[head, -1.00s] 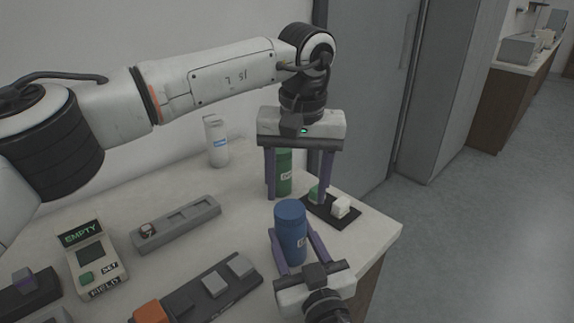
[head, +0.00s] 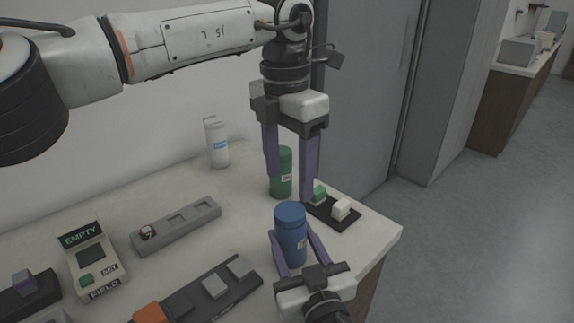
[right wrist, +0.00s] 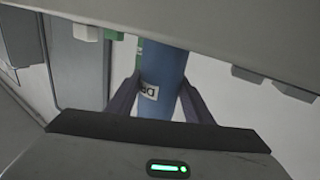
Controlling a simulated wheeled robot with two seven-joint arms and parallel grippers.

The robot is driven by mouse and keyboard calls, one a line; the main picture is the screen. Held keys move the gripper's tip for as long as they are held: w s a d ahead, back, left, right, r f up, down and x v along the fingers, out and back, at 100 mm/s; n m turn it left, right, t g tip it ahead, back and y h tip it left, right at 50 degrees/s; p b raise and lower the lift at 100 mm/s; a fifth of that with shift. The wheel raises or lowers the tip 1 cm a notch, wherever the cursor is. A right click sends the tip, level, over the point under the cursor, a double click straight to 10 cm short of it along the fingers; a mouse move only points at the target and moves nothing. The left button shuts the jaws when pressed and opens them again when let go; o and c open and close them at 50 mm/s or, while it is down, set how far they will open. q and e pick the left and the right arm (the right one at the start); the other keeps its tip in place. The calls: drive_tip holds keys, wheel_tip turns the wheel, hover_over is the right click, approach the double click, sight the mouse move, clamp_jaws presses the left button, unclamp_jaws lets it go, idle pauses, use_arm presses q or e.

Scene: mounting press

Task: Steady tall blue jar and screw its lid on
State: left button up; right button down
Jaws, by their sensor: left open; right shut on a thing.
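The tall blue jar (head: 290,243) stands upright near the counter's front right corner, with a pale label. A blue lid-like top (head: 290,212) sits on it; I cannot tell how tightly. My right gripper (head: 291,238) is shut on the jar's body, one finger on each side. My left gripper (head: 290,184) is open, fingers pointing down, above and behind the blue jar. Its fingers overlap the green jar (head: 281,182) in the picture; it holds nothing visible.
A black pad (head: 336,218) with a green block (head: 319,193) and a white block (head: 341,207) lies right of the jars. A white bottle (head: 216,145) stands at the back. A grey slotted tray (head: 190,232), a display device (head: 93,262) and a dark tray (head: 185,300) are left.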

sight(289, 211)
use_arm(q)
drive_tip(key=n, duration=0.2)
drive_tip(key=r+n, duration=0.1)
drive_tip(key=n, duration=0.2)
drive_tip(key=shift+a+n, duration=0.15)
drive_tip(key=shift+n, duration=0.15)
use_arm(e)
drive_tip(key=shift+d+f, duration=0.1)
drive_tip(key=shift+f, duration=0.25)
use_arm(q)
drive_tip(key=shift+d+f, duration=0.2)
drive_tip(key=shift+f, duration=3.85)
drive_tip(key=c, duration=1.1)
drive_tip(key=shift+m, duration=0.9)
drive_tip(key=o, duration=1.3)
